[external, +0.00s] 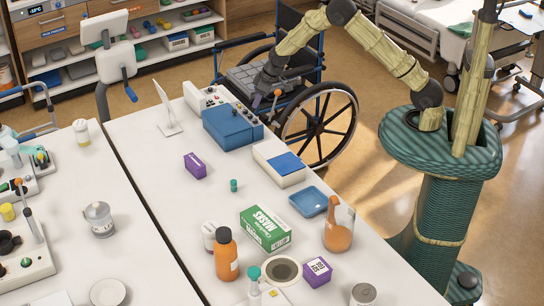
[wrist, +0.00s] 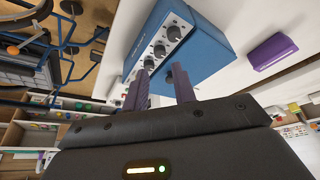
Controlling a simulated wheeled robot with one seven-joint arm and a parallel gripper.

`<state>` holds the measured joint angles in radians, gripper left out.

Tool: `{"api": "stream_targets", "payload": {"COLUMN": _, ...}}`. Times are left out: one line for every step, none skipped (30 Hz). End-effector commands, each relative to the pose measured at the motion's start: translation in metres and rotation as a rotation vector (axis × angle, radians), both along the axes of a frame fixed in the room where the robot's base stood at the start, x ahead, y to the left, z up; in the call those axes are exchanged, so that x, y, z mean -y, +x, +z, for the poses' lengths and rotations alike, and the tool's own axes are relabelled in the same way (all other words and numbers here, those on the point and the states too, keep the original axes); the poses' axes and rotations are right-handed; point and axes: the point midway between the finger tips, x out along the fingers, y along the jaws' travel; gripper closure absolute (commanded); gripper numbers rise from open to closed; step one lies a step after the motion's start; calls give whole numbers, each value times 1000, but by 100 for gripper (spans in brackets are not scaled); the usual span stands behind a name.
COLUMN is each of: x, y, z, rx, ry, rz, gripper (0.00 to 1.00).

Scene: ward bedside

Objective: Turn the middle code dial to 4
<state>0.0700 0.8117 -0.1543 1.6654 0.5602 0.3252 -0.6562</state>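The blue box (external: 228,128) stands at the far right edge of the white table. In the wrist view its pale panel (wrist: 150,37) carries a row of three dark dials, the middle code dial (wrist: 159,50) among them. Their settings are too small to read. My gripper (wrist: 162,70) is open, its two purple-grey fingers apart and pointing at the box. The left fingertip is just below the lowest dial, and no dial is clearly gripped. In the external view my gripper (external: 267,99) is beside the box.
A beige device with knobs (external: 203,97) stands just behind the box. A purple carton (external: 195,165) and a cream box with a blue top (external: 280,165) are near it. A wheelchair (external: 318,120) stands close beside the table, under my arm.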

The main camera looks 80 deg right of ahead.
Motion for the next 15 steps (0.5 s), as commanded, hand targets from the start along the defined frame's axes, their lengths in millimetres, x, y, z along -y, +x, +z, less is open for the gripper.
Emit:
{"api": "stream_targets", "payload": {"x": 0, "y": 3, "z": -8, "rx": -3, "ry": 0, "rz": 0, "gripper": 73}}
{"api": "stream_targets", "payload": {"x": 0, "y": 5, "z": -12, "rx": -3, "ry": 0, "rz": 1, "gripper": 73}}
{"api": "stream_targets", "payload": {"x": 0, "y": 7, "z": -17, "rx": -2, "ry": 0, "rz": 0, "gripper": 73}}
{"api": "stream_targets", "payload": {"x": 0, "y": 9, "z": -21, "rx": -2, "ry": 0, "rz": 0, "gripper": 73}}
{"api": "stream_targets", "payload": {"x": 0, "y": 10, "z": -26, "rx": -3, "ry": 0, "rz": 0, "gripper": 73}}
{"api": "stream_targets", "payload": {"x": 0, "y": 12, "z": -31, "rx": -3, "ry": 1, "rz": 0, "gripper": 73}}
{"api": "stream_targets", "payload": {"x": 0, "y": 14, "z": -35, "rx": -2, "ry": 1, "rz": 1, "gripper": 73}}
{"api": "stream_targets", "payload": {"x": 0, "y": 16, "z": -38, "rx": -2, "ry": 1, "rz": 1, "gripper": 73}}
{"api": "stream_targets", "payload": {"x": 0, "y": 18, "z": -42, "rx": -1, "ry": 0, "rz": 1, "gripper": 73}}
{"api": "stream_targets", "payload": {"x": 0, "y": 19, "z": -45, "rx": -1, "ry": 0, "rz": 1, "gripper": 73}}
{"api": "stream_targets", "payload": {"x": 0, "y": 20, "z": -48, "rx": -1, "ry": 0, "rz": 1, "gripper": 73}}
{"api": "stream_targets", "payload": {"x": 0, "y": 21, "z": -50, "rx": 0, "ry": 0, "rz": 1, "gripper": 73}}
{"api": "stream_targets", "payload": {"x": 0, "y": 22, "z": -52, "rx": -1, "ry": 0, "rz": 1, "gripper": 73}}
{"api": "stream_targets", "payload": {"x": 0, "y": 22, "z": -54, "rx": -1, "ry": 0, "rz": 1, "gripper": 73}}
{"api": "stream_targets", "payload": {"x": 0, "y": 22, "z": -55, "rx": -1, "ry": 0, "rz": 1, "gripper": 73}}
